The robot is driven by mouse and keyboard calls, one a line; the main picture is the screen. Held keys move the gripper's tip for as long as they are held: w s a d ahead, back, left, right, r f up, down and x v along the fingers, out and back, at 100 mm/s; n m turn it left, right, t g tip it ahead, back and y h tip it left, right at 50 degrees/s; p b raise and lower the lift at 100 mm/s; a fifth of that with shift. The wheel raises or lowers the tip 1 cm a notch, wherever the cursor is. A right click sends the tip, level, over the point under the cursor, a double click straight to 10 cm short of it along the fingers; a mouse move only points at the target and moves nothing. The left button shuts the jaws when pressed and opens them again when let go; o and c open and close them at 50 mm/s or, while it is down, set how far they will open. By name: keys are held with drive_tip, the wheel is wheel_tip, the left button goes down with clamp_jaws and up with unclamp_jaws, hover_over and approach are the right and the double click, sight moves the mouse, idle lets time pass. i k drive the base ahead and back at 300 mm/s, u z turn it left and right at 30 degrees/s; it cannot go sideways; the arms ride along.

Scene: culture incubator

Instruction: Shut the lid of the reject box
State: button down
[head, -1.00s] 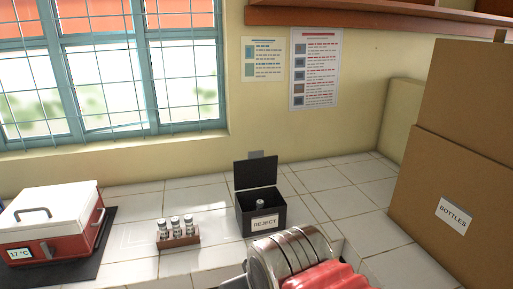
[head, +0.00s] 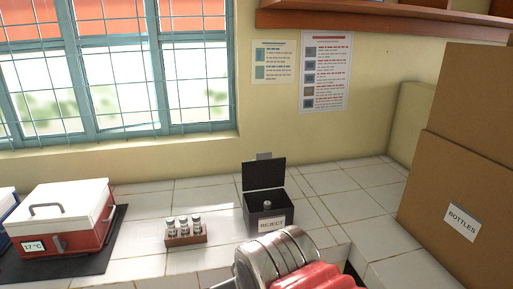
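The black reject box (head: 249,217) stands on the white tiled counter near the back wall, with a "REJECT" label on its front. Its lid (head: 264,175) is open and stands upright at the back edge. A grey-topped vial (head: 267,206) shows inside the box. A metal cylinder and red ribbed part, apparently my arm, rise at the bottom of the picture in front of the box. My gripper's fingers are not visible.
A small wooden rack (head: 187,240) with 3 vials stands left of the box. A red and white cooler (head: 68,220) reading 17 °C sits on a dark mat at the left. Cardboard boxes (head: 445,190), one labelled "BOTTLES", fill the right. Tiles right of the reject box are clear.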

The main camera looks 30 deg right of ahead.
sight(265, 172)
drive_tip(key=i, duration=1)
drive_tip(key=u, duration=0.05)
